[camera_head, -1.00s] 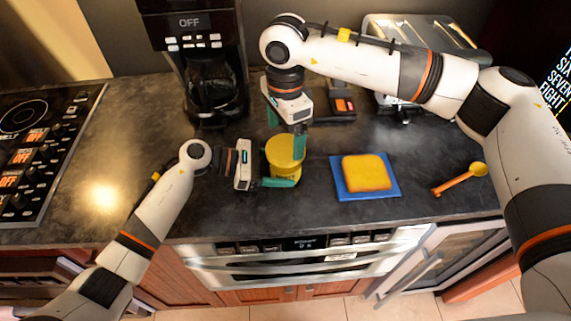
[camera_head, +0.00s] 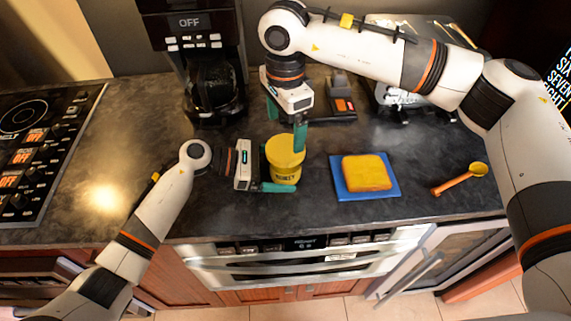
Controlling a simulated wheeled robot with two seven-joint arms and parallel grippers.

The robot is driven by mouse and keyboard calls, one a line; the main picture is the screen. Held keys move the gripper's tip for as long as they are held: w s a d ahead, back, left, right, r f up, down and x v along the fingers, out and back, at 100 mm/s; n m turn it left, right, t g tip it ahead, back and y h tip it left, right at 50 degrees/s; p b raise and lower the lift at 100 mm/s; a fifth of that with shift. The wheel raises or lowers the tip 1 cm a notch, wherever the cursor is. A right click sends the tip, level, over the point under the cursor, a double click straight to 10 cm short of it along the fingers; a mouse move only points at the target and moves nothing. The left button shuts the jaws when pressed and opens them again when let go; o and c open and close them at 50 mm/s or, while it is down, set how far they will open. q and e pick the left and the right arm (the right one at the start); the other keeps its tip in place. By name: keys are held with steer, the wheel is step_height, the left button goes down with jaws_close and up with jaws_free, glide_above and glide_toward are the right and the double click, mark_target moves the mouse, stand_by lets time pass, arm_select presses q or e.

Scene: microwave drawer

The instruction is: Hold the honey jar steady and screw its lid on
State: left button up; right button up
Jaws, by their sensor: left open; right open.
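The yellow honey jar (camera_head: 287,174) stands upright on the dark counter, with a dark label on its front. Its yellow lid (camera_head: 284,150) sits on top; how tightly it is seated cannot be seen. My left gripper (camera_head: 270,172) is open at the jar's left side, one teal finger in front of the jar's base and the other mostly hidden behind. My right gripper (camera_head: 286,125) comes from above and is open just over the lid, with one teal finger at the lid's right rear edge and the other farther back left.
A coffee maker (camera_head: 212,75) stands behind on the left. A blue board (camera_head: 348,190) with a bread slice (camera_head: 367,172) lies to the right, then a yellow dipper or spoon (camera_head: 460,180). A toaster (camera_head: 400,100) is behind right. The stovetop (camera_head: 40,150) is far left.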

arm_select(q)
steer(key=v, duration=1.2)
stand_by(0.3)
